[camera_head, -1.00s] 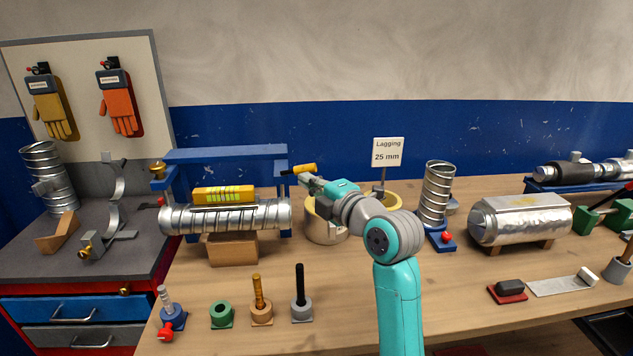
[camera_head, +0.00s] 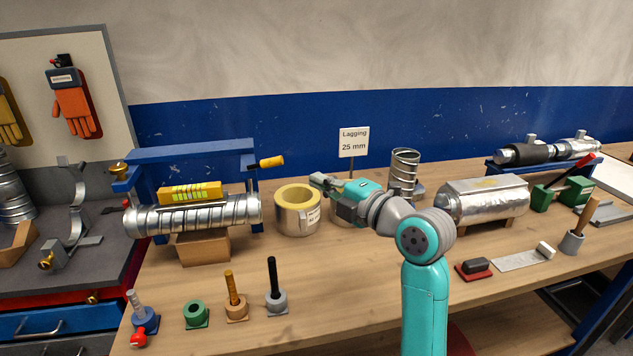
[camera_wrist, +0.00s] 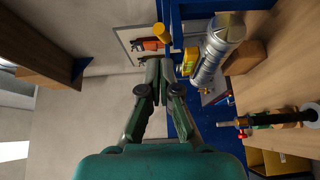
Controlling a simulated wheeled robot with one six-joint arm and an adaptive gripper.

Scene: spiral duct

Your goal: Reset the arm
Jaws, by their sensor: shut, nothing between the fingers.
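My gripper (camera_head: 322,183) is above the wooden bench in the head view, to the right of the yellow-lined lagging roll (camera_head: 297,212). It is shut and empty. In the wrist view the closed fingers (camera_wrist: 162,75) point up the picture, with nothing between them. My teal and grey arm rises from the bottom of the head view and bends left. The spiral duct (camera_head: 195,214) lies on a cardboard-brown block under the blue frame, with a yellow level on it. It also shows in the wrist view (camera_wrist: 213,55), to the right of the fingers.
A blue frame (camera_head: 190,152) with a yellow handle (camera_head: 271,162) stands at the left. Small stands (camera_head: 236,302) line the bench's front left. A foil-wrapped cylinder (camera_head: 484,201) and a green tool (camera_head: 562,192) sit right. The front middle of the bench is clear.

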